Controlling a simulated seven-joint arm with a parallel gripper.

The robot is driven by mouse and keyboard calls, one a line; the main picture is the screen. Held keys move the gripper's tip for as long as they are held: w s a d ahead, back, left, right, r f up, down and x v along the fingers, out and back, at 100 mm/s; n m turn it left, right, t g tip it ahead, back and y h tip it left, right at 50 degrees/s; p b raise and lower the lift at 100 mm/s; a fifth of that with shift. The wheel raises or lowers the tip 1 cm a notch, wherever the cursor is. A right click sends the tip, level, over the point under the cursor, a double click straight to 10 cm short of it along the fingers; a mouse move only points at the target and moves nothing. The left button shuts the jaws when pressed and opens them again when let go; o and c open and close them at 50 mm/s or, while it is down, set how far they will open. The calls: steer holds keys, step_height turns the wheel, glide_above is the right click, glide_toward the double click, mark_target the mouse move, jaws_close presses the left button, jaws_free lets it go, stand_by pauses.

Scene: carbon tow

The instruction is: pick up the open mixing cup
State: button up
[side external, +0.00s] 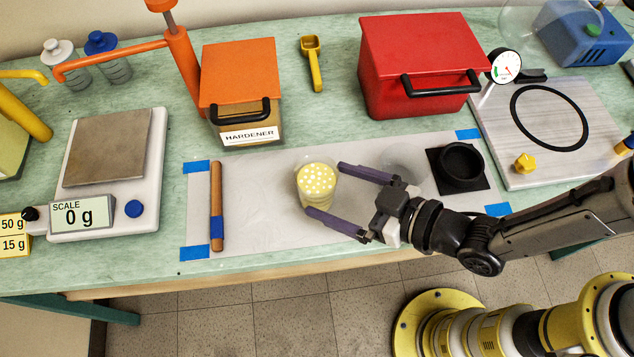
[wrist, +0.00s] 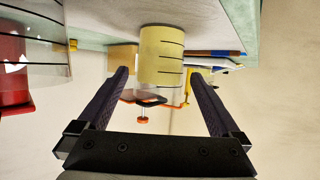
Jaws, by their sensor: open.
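The open mixing cup (side external: 317,186) stands upright on the pale taped sheet in the side external view. It is clear, with pale yellow contents dotted with light bubbles. My gripper (side external: 323,188) is open, with its two purple fingers reaching to either side of the cup. In the wrist view the cup (wrist: 162,58) shows dark level marks and lies ahead, between and beyond the fingertips of my gripper (wrist: 159,78). I cannot tell whether either finger touches it.
A wooden stick (side external: 216,200) lies left on the sheet (side external: 262,215). A black round holder (side external: 461,162) sits at its right. Behind are the hardener box (side external: 240,85) and red box (side external: 420,60). A scale (side external: 110,180) reading 0 g stands left.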

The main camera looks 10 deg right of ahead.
mark_target(302, 178)
steer(key=x, duration=0.7)
steer(key=shift+w+a+f, duration=0.1)
steer(key=shift+w, duration=0.05)
steer(key=c, duration=1.5)
steer(key=shift+r, duration=0.2)
